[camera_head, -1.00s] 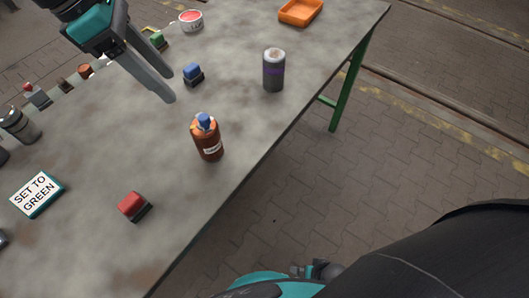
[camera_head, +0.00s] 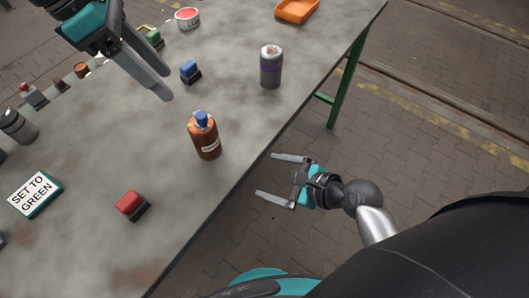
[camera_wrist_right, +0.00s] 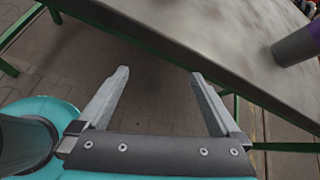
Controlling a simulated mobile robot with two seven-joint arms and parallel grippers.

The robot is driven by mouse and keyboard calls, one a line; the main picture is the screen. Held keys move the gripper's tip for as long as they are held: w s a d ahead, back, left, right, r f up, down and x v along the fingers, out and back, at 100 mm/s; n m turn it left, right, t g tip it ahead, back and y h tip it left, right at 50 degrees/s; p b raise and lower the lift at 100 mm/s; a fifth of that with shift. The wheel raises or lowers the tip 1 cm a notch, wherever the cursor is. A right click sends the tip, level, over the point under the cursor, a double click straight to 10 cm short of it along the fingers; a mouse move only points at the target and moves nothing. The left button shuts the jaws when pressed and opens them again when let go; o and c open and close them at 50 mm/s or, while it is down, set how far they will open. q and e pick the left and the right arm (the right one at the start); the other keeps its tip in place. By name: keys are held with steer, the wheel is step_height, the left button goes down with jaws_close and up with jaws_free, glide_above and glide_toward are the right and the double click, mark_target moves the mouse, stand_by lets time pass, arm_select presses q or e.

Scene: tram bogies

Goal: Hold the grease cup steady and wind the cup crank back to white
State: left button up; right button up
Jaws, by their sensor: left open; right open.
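I cannot tell for certain which thing is the grease cup, and no crank can be clearly made out. A grey cylinder with a purple band (camera_head: 270,68) stands upright near the table's right edge; part of it shows in the right wrist view (camera_wrist_right: 298,46). My left gripper (camera_head: 165,83) is open and empty above the table, left of the blue block (camera_head: 190,72). My right gripper (camera_head: 266,175) is open and empty beyond the table's right edge; its fingers also show in the right wrist view (camera_wrist_right: 160,73).
A brown bottle with a blue top (camera_head: 205,137) and a red block (camera_head: 131,205) stand near the front edge. An orange tray (camera_head: 297,9) and a red-topped tin (camera_head: 187,18) are at the back. A dark canister (camera_head: 18,125) stands at left.

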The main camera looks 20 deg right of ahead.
mark_target(217, 145)
step_height(217, 145, up, 11)
steer(key=a+m+t+y, duration=0.1)
steer(key=a+m+y, duration=0.1)
steer(key=m+y, duration=0.1)
steer(key=shift+h, duration=0.3)
steer(key=x, duration=1.5)
steer(key=shift+s+a, duration=0.2)
